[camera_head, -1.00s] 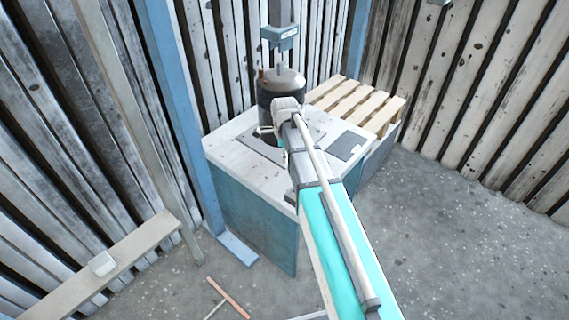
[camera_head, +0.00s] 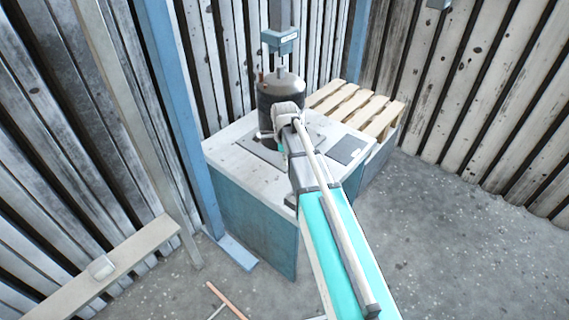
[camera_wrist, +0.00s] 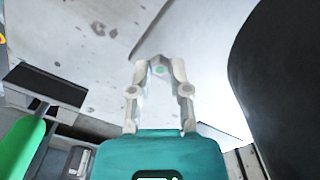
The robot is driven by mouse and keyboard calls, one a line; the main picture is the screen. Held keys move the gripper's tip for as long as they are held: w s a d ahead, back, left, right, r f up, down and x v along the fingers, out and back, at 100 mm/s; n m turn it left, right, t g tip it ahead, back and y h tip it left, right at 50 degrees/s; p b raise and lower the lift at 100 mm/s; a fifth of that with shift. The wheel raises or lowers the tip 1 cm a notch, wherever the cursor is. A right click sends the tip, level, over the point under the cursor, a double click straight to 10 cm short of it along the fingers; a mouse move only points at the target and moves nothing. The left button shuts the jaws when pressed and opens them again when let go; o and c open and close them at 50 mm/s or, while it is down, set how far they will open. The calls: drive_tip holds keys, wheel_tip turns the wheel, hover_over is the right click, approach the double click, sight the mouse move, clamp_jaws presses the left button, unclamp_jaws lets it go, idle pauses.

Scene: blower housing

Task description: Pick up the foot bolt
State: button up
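My gripper (camera_wrist: 159,68) points at a pale, stained surface in the wrist view. Its two pale fingers lean inward toward the tips, with a small greenish round spot between them. I cannot tell whether that spot is the foot bolt or whether the fingers grip anything. In the head view my arm reaches over the white-topped cabinet (camera_head: 228,150), and the gripper is mostly hidden behind the wrist. The dark blower housing (camera_head: 283,92) stands upright just beyond the wrist. No foot bolt can be clearly made out in either view.
A slatted wooden pallet (camera_head: 345,100) lies right of the housing. A dark plate (camera_head: 347,149) lies on the cabinet top. A blue post (camera_head: 180,110) rises at left, near a low bench (camera_head: 120,262). The floor at right is clear.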

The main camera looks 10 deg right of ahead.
clamp_jaws()
drive_tip(key=shift+r, duration=0.1)
wheel_tip(320, 180, up, 2)
drive_tip(key=p, duration=0.2)
drive_tip(key=shift+r+p, duration=0.25)
drive_tip(key=shift+p, duration=0.1)
drive_tip(key=s+r+p, duration=1)
drive_tip(key=s, duration=0.4)
drive_tip(key=shift+a+r, duration=0.15)
drive_tip(key=shift+r, duration=0.1)
wheel_tip(320, 180, up, 5)
drive_tip(key=p, duration=0.5)
